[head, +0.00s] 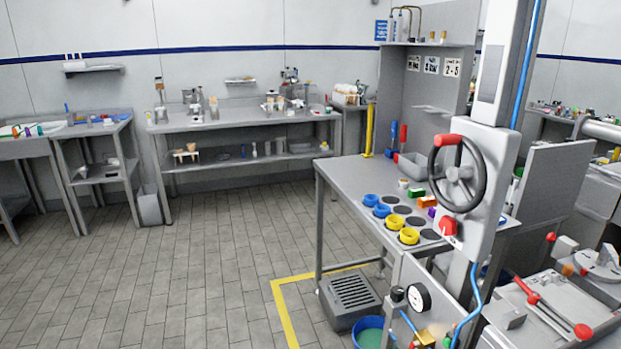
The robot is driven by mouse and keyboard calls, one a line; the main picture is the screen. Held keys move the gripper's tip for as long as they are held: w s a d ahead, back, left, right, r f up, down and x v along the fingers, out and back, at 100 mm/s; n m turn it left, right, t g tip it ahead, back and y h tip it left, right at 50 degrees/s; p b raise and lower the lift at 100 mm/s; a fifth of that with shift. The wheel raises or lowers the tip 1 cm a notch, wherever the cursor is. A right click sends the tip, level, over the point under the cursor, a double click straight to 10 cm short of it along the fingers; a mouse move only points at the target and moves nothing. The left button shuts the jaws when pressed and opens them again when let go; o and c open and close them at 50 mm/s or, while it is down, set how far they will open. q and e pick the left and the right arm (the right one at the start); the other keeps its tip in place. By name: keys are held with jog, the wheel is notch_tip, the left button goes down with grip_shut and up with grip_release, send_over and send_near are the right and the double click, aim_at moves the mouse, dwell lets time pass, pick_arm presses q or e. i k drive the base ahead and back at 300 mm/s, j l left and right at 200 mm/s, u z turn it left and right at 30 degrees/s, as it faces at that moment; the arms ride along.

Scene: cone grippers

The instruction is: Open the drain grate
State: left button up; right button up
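The drain grate (353,291) is a dark slatted panel on top of a low grey box (349,321) on the floor. It is at the lower middle of the head view, by the front leg of the grey workbench. The grate appears to lie flat and closed on the box. Neither of my grippers shows in this view.
A yellow floor line (287,318) runs left of the box. A blue-green tub (370,335) stands right in front of it. The workbench (345,183) stands behind, and a panel with a handwheel (457,172) rises at the right. The tiled floor (170,270) at left is clear.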

aim_at(347, 294)
jog(key=i+u, duration=0.25)
jog(key=i, duration=2.05)
